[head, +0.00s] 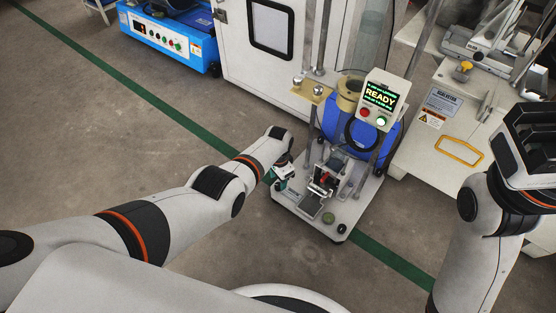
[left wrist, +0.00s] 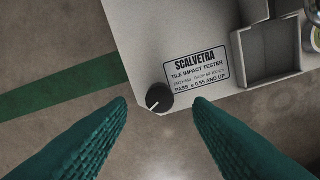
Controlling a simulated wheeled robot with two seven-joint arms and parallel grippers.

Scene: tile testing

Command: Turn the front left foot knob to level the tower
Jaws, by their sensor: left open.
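The tile impact tester tower (head: 350,95) stands on a pale base plate (head: 345,208) in the head view. In the left wrist view, a black round foot knob (left wrist: 157,96) with a white pointer line sits at the base plate's corner (left wrist: 135,40). My left gripper (head: 279,180) is at the base's left front corner. In the left wrist view its green ridged fingers (left wrist: 159,104) are open, one each side of the knob, with gaps showing.
A control box (head: 379,101) reading READY is on the tower. A white cabinet (head: 275,50) stands behind, a blue machine (head: 165,38) at the back left, and a pale bench (head: 445,125) to the right. Floor left and in front is clear, with a green stripe (head: 120,85).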

